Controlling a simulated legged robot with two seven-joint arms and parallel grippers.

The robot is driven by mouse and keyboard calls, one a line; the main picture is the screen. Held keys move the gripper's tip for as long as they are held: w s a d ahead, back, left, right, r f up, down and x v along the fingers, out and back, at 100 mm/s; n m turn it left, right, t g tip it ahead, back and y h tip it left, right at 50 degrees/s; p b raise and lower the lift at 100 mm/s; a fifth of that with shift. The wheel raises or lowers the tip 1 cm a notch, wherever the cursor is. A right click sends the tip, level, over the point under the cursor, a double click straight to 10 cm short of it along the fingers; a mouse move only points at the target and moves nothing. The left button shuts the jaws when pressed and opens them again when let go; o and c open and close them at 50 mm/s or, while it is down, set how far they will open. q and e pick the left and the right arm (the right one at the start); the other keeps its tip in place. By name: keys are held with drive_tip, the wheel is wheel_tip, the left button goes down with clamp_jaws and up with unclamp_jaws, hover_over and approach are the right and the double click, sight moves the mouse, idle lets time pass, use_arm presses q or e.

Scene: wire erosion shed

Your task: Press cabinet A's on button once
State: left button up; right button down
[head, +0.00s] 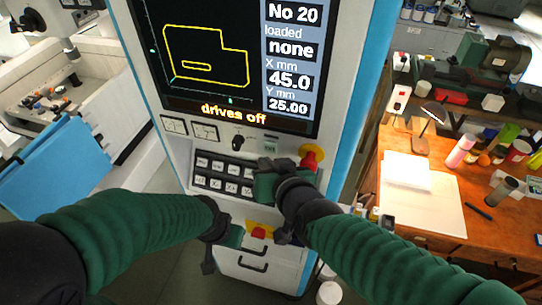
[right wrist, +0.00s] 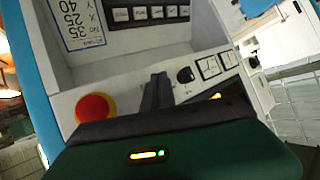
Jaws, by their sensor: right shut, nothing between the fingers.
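A cabinet (head: 180,150) stands ahead, its screen (head: 235,60) reading "drives off". No letter A is readable on it. Its sloped panel holds two meters (head: 188,127), a black knob (head: 238,143), a small pale plate (head: 271,144) and a red mushroom button (head: 309,159) on yellow. No on button can be made out. My right gripper (head: 266,168) is shut and empty at the panel, left of the red button. In the right wrist view its fingers (right wrist: 157,92) lie between the red button (right wrist: 95,109) and knob (right wrist: 186,75); contact is unclear. My left gripper (head: 220,250) hangs low before the cabinet.
A black keypad (head: 224,174) sits below the panel. Lower down is a second red button (head: 258,233) on yellow, above drawers (head: 262,266). A wooden bench (head: 460,240) with papers and bottles stands at right. A blue panel (head: 55,170) and open machine tub are at left.

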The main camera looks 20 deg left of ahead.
use_arm(q)
drive_tip(key=shift+a+f, duration=0.15)
drive_tip(key=shift+f, duration=0.4)
use_arm(e)
drive_tip(key=shift+w+a, duration=0.1)
drive_tip(key=shift+w, duration=0.5)
use_arm(q)
drive_tip(key=shift+f, duration=0.1)
idle(0.9)
drive_tip(key=shift+f+b, duration=0.25)
drive_tip(key=shift+b, duration=0.3)
use_arm(e)
drive_tip(key=shift+w+r, duration=0.1)
drive_tip(key=shift+w, duration=0.25)
